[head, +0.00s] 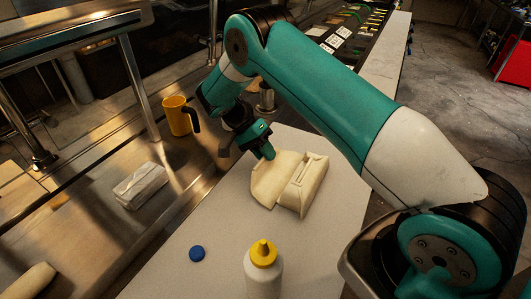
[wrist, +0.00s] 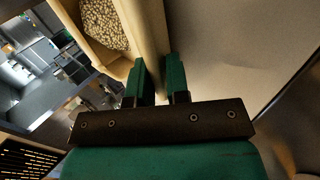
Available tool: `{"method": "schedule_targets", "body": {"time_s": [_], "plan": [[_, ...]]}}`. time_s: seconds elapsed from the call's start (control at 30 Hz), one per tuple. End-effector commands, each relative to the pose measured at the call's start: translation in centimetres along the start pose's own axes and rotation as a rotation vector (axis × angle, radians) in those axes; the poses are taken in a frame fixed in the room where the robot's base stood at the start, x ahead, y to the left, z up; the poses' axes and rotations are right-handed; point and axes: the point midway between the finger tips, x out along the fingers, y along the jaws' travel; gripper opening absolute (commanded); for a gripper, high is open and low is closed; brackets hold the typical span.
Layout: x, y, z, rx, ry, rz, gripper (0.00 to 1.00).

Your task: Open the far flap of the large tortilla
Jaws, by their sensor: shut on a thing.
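The large tortilla (head: 302,190), pale and partly folded, rests on the white counter in the head view. Its far flap (head: 274,171) stands raised on the left side. My gripper (head: 268,152) is at that flap's upper edge. In the wrist view, the green fingers of my gripper (wrist: 161,78) are shut on the thin beige flap (wrist: 146,28), which passes between them. Light speckled filling (wrist: 103,24) shows inside the tortilla. The finger contact is small and partly hidden by my arm in the head view.
A white bottle with a yellow top (head: 262,268) and a blue cap (head: 197,254) stand near the front of the white counter (head: 225,220). A yellow mug (head: 178,117) and a white package (head: 140,185) are on the metal surface to the left.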

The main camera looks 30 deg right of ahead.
Motion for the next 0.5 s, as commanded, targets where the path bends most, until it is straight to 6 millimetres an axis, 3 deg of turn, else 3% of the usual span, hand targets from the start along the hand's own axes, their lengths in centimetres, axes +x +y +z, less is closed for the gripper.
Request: {"method": "schedule_targets", "body": {"time_s": [0.5], "plan": [[0.29,0.04,0.1,0.006,-0.001,0.01,0.0]]}}
